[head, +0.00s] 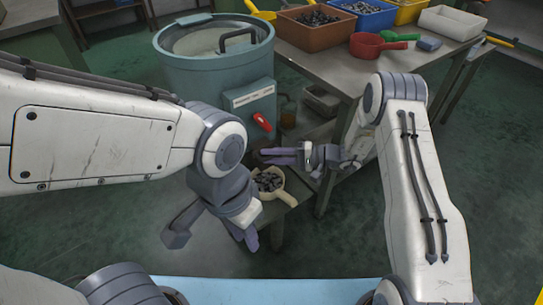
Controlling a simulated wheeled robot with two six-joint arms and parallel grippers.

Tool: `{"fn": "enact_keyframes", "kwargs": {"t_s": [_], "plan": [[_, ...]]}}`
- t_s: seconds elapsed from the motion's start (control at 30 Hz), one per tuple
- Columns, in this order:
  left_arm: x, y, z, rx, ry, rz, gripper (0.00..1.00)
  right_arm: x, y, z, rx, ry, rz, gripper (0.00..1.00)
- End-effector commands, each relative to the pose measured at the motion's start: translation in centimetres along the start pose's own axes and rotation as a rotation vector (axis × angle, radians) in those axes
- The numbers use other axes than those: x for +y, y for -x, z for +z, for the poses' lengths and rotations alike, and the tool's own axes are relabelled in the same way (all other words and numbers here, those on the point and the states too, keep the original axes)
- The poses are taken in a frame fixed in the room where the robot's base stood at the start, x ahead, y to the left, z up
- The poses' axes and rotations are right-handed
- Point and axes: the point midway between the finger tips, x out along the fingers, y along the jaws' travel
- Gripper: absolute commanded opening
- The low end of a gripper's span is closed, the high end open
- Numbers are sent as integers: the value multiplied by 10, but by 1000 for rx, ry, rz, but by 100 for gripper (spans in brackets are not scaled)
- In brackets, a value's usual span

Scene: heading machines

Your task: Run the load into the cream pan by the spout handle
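The cream pan (281,192) sits on a low stand below the teal drum machine (215,78), with dark metal pieces (268,181) in it. The red spout handle (262,121) is on the drum's front box, under a white label. My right gripper (282,156) is just above and behind the pan, below the red handle and apart from it. Its fingers point left; their gap is unclear. My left gripper (250,238) hangs in front of and left of the pan, fingers downward. Its wrist hides part of the pan's left side. The spout's mouth is hard to make out.
The table's leg stands close to my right gripper. Green floor is open at right.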

Motion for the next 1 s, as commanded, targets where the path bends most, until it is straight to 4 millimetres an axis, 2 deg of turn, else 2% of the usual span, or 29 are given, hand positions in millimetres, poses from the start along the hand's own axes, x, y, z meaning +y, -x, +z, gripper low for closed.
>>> {"fn": "enact_keyframes", "kwargs": {"t_s": [0.03, 0.1, 1.0], "plan": [[0, 0, 0, 0, 0, 0, 27, 0, 0, 0, 0, 0, 0, 27], [0, 0, 0, 0, 0, 0, 27, 0, 0, 0, 0, 0, 0, 0], [0, 0, 0, 0, 0, 0, 27, 0, 1, 0, 1, 0, 0, 0]]}}
